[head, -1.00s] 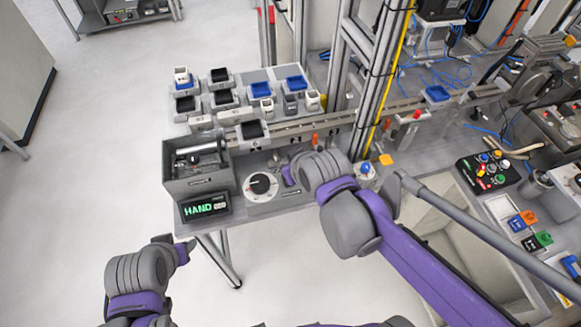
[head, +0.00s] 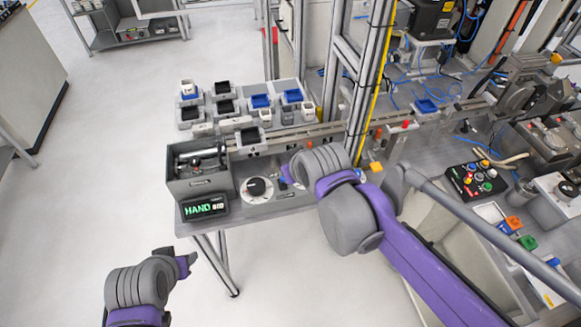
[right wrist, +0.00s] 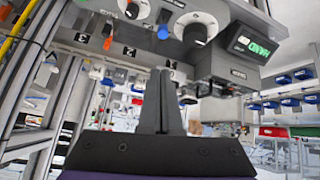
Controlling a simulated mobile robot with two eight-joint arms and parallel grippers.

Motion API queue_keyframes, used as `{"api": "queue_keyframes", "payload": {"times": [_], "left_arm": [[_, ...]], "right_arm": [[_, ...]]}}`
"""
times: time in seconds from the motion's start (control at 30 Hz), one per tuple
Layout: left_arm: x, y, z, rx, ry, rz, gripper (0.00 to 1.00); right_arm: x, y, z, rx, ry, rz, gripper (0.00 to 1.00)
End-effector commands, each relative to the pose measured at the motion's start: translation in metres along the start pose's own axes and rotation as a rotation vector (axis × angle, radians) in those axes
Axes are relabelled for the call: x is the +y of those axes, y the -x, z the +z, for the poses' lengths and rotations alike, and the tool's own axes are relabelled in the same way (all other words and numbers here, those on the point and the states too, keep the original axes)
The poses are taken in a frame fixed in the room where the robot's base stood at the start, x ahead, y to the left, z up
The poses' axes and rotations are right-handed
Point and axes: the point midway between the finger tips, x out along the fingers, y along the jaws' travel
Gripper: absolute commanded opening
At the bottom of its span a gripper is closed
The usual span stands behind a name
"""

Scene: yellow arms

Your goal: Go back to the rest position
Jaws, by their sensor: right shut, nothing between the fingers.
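My right arm comes in from the right in the head view, its grey wrist joint over the front of the workbench (head: 300,203). The small end of my right gripper (head: 286,174) shows beside the white round dial (head: 257,189), partly hidden by the wrist. In the right wrist view the two dark fingers of my right gripper (right wrist: 163,102) are together and empty, with the bench's control panel behind them. My left arm is at the bottom left over bare floor. The end of my left gripper (head: 186,263) points right, clear of the bench; its fingers cannot be made out.
A grey box (head: 200,185) and a green-lit HAND display (head: 205,208) stand at the bench's front left corner. Metal posts (head: 363,85) rise behind my right wrist. A grey rail (head: 440,195) runs near my right arm. The floor at left is clear.

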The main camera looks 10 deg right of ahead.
Motion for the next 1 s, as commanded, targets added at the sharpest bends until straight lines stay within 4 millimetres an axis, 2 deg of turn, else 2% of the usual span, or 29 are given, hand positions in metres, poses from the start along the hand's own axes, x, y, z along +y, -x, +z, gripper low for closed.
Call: {"api": "queue_keyframes", "payload": {"times": [0.27, 0.33, 0.47, 0.6, 0.7, 0.83, 1.0], "left_arm": [[0.0, 0.0, 0.001, -0.001, 0.0, 0.0, 0.5], [0.0, 0.0, 0.001, -0.001, 0.0, 0.0, 0.5], [0.0, 0.0, 0.001, -0.001, 0.0, 0.0, 0.5], [0.0, 0.0, 0.001, -0.001, 0.0, 0.0, 0.5], [0.0, 0.0, 0.001, -0.001, 0.0, 0.0, 0.5], [0.0, 0.0, 0.001, -0.001, 0.0, 0.0, 0.5], [0.0, 0.0, 0.0, 0.0, 0.0, 0.0, 0.5]], "right_arm": [[0.0, 0.0, 0.002, -0.002, -0.002, 0.001, 0.0], [0.003, 0.004, 0.011, -0.011, -0.017, 0.006, 0.0], [0.016, 0.018, 0.058, -0.058, -0.091, 0.031, 0.0], [0.025, 0.032, 0.121, -0.12, -0.193, 0.062, 0.0], [0.027, 0.037, 0.154, -0.152, -0.249, 0.079, 0.0], [0.027, 0.04, 0.174, -0.172, -0.284, 0.089, 0.0], [0.027, 0.04, 0.176, -0.175, -0.288, 0.089, 0.0]]}}
